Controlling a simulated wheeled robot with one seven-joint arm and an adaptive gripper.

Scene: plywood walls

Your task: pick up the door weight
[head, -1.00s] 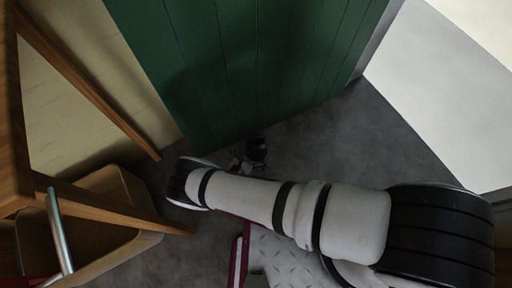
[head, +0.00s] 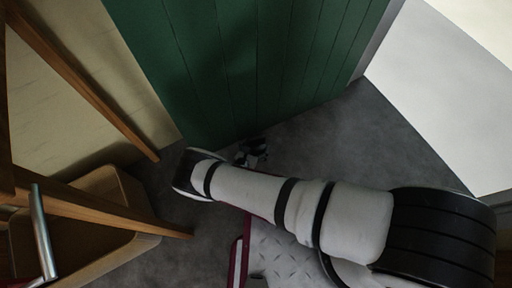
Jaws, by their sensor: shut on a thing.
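My gripper (head: 251,153) is small and dark in the head view, low by the foot of the green door (head: 260,70), just beyond the wrist end of my white arm. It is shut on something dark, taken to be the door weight. The weight's outline cannot be told apart from the fingers in the shadow. I cannot tell whether it touches the floor or is lifted.
A tan bin (head: 125,225) stands at the lower left among wooden legs (head: 100,205), with a metal bar (head: 43,235) in front. A cream wall (head: 85,70) is left of the door. Grey floor (head: 340,140) is clear to the right.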

